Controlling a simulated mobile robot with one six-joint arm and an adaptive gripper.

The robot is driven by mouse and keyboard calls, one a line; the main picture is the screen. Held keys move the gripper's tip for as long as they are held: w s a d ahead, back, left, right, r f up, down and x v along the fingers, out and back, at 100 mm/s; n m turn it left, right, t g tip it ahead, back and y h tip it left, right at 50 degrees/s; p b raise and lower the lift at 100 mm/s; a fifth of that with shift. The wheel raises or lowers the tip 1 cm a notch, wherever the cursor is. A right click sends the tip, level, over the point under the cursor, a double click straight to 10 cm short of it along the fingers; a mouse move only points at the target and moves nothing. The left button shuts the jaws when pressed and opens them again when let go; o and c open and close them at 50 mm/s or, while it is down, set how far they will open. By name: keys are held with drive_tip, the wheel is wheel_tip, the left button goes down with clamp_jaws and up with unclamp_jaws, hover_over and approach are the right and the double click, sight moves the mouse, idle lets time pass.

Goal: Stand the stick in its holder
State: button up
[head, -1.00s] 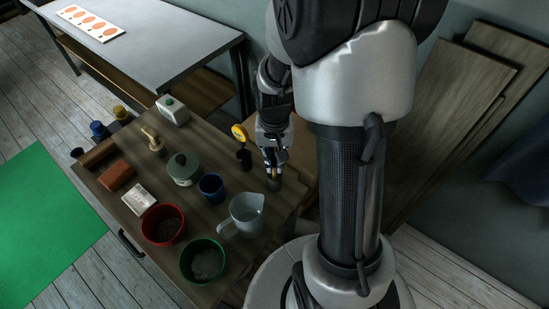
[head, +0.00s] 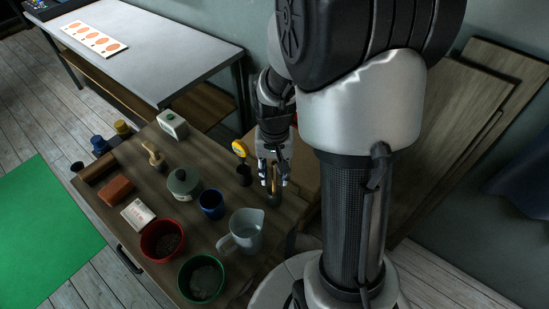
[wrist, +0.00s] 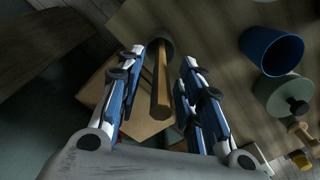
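The stick (wrist: 162,88) is a tan wooden rod. In the wrist view its far end meets a dark round holder (wrist: 160,39), and it appears to stand in it. In the head view the stick is small between the fingers, and the dark holder (head: 275,200) is just below them near the table's right edge. My gripper (head: 273,182) is above the holder with its fingers apart, one on each side of the stick. The wrist view shows gaps between the stick and both fingers. The stick's seat inside the holder is hard to see.
A yellow round-headed item (head: 240,148) stands close left of my gripper. A blue cup (head: 211,204), a grey-green lidded jar (head: 183,184) and a clear jug (head: 244,231) are nearby. Red (head: 162,240) and green (head: 201,279) bowls are at the front.

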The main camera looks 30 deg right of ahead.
wheel_tip(320, 180, up, 10)
drive_tip(key=shift+r, duration=0.25)
idle(0.9)
